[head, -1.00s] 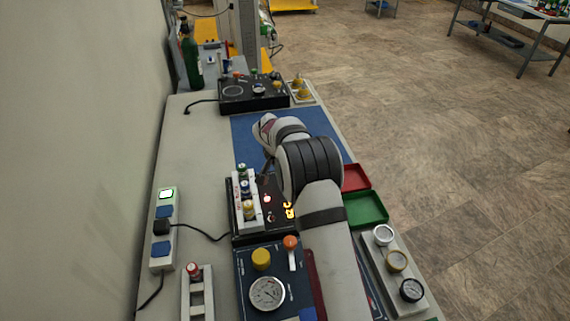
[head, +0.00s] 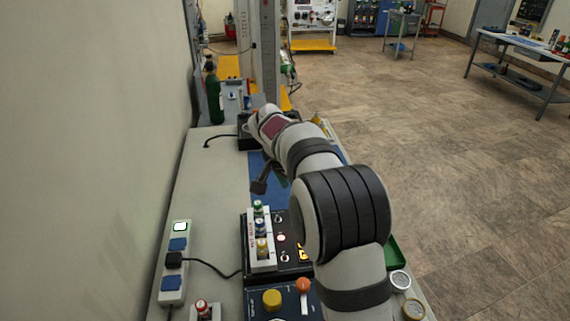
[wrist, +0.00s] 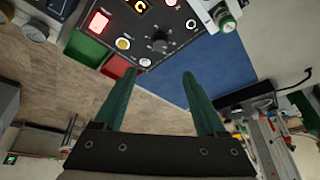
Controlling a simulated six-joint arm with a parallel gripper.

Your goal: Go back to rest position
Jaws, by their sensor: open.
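My gripper (wrist: 155,100) shows in the wrist view with its two green fingers spread apart and nothing between them. In the head view my gripper (head: 262,182) is partly hidden by my own arm and hangs above the blue mat (head: 262,163), beyond the rack of small batteries. The blue mat also shows in the wrist view (wrist: 205,75), past the fingertips. The gripper appears apart from the table and everything on it.
A black control box (head: 283,240) with a lit display and a white battery rack (head: 251,245) stand near my arm. A power strip (head: 175,265) lies at left. A green bottle (head: 213,98) stands at the back. A green tray (head: 393,252) is at right.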

